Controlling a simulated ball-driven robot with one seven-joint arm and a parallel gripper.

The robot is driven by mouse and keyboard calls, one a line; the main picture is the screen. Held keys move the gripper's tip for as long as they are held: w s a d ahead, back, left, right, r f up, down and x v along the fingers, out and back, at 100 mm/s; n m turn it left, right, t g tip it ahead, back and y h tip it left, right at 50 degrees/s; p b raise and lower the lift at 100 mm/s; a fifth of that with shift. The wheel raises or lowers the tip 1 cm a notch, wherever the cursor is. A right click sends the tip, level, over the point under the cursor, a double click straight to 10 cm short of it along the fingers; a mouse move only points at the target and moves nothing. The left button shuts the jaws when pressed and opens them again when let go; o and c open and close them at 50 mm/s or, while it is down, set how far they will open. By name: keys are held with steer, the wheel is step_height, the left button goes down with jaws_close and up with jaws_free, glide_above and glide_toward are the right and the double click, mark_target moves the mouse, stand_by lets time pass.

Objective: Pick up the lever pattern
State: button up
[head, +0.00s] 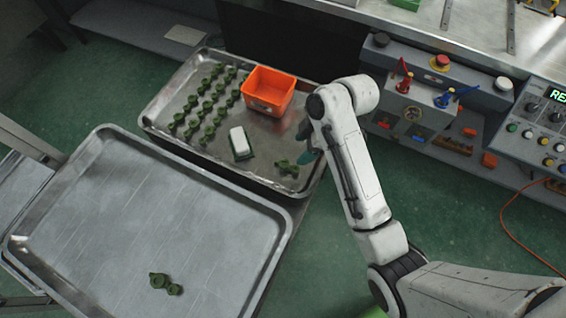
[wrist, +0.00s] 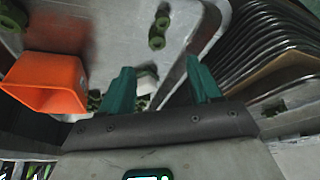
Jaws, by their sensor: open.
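One dark green lever-shaped pattern (head: 285,168) lies near the right corner of the far metal tray, beside my gripper (head: 312,148). Another dark green pattern (head: 165,284) lies alone on the near tray. Several more green patterns (head: 205,103) stand in rows on the far tray. In the wrist view, a green pattern (wrist: 158,30) lies on bare metal beyond the fingertips; I cannot tell which one it is. My gripper's teal fingers (wrist: 160,80) are apart with nothing between them. In the head view, my arm partly hides the gripper.
An orange bin (head: 268,92) and a white block on a green base (head: 240,142) are on the far tray. The near tray (head: 110,190) is mostly bare. A control panel (head: 545,125) and a machine bench are at the right.

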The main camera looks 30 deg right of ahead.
mark_target(284, 163)
steer(key=x, duration=1)
steer(key=shift+w+a+f, duration=0.15)
steer(key=shift+w+f, duration=0.15)
steer(key=shift+w, duration=0.15)
steer(key=shift+c, duration=0.4)
steer(key=c, duration=1)
